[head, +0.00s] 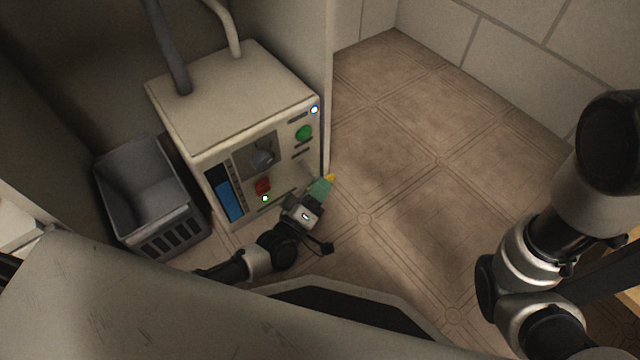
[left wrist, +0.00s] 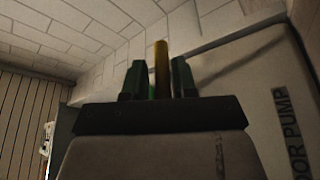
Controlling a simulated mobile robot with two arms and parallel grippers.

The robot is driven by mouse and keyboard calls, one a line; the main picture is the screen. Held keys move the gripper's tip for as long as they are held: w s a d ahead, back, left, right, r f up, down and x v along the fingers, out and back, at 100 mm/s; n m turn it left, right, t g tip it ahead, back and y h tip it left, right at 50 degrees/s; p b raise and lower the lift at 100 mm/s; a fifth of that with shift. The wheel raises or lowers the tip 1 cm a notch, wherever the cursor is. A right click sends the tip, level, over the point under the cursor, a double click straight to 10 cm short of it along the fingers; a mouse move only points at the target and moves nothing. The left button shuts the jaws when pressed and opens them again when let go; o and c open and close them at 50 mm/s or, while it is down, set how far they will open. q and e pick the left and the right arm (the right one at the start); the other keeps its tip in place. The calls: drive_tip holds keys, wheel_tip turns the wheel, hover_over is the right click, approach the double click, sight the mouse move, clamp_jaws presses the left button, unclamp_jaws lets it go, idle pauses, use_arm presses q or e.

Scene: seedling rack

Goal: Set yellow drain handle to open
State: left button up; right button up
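The yellow drain handle (head: 331,178) shows as a small yellow tip at the lower right edge of the pump box. In the left wrist view the handle (left wrist: 161,68) is a long yellow bar standing between the green fingers. My left gripper (head: 320,188) is at the handle, its fingers on either side of it. In the left wrist view the left gripper (left wrist: 158,80) shows a gap between its left finger and the handle; the right finger looks very close to it. Most of the handle is hidden in the head view. My right gripper is out of view.
Tiled floor to the right is clear.

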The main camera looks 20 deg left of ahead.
use_arm(q)
drive_tip(key=p+v, duration=0.4)
drive_tip(key=v, duration=0.6)
